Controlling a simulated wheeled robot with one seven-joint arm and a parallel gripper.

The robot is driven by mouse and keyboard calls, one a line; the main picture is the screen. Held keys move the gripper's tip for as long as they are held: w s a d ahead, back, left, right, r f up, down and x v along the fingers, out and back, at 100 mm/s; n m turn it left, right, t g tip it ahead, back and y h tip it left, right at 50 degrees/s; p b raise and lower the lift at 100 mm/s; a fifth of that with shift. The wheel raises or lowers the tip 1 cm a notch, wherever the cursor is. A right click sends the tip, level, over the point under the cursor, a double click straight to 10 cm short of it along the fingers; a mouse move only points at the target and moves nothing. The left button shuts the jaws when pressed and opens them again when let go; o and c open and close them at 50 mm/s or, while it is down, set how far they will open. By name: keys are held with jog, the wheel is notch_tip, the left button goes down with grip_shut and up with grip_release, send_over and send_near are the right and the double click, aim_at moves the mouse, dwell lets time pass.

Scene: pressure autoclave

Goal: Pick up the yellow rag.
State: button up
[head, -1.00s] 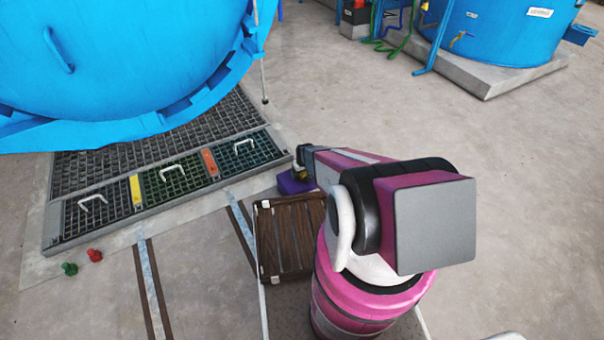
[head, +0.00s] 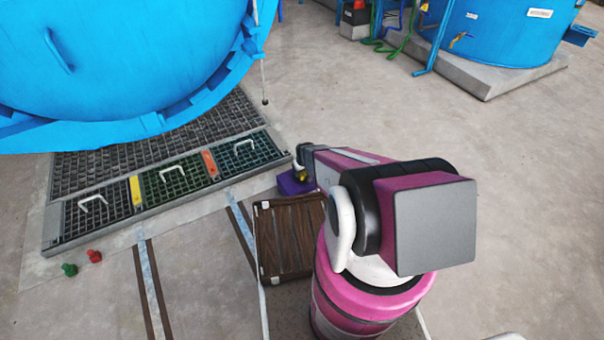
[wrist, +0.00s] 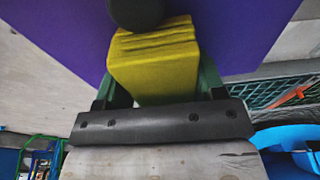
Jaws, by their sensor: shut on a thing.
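The yellow rag (wrist: 155,62) is a folded, layered block in the wrist view. It sits between the two dark green fingers of my gripper (wrist: 158,88), which is shut on it. Behind the rag is a flat purple surface (wrist: 70,30). A dark round thing covers part of the rag's top edge. In the head view my gripper (head: 300,166) is at the purple block (head: 292,184), and only a small bit of yellow shows there. I cannot tell whether the rag still touches the purple block.
A dark wooden slatted crate (head: 290,238) stands just in front of the purple block. A floor grating (head: 170,180) with white handles lies left, below the big blue vessel (head: 120,60). Red (head: 94,256) and green (head: 69,269) knobs lie at far left.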

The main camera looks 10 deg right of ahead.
jog(key=r, duration=0.4)
jog(key=shift+s+a+r, duration=0.1)
jog(key=shift+s+a, duration=0.2)
jog(key=s+a+r, duration=0.5)
jog(key=a+r, duration=0.1)
jog(key=a, duration=0.3)
jog(key=shift+s+a, duration=0.2)
jog(key=shift+s, duration=0.05)
jog(key=shift+r, duration=0.1)
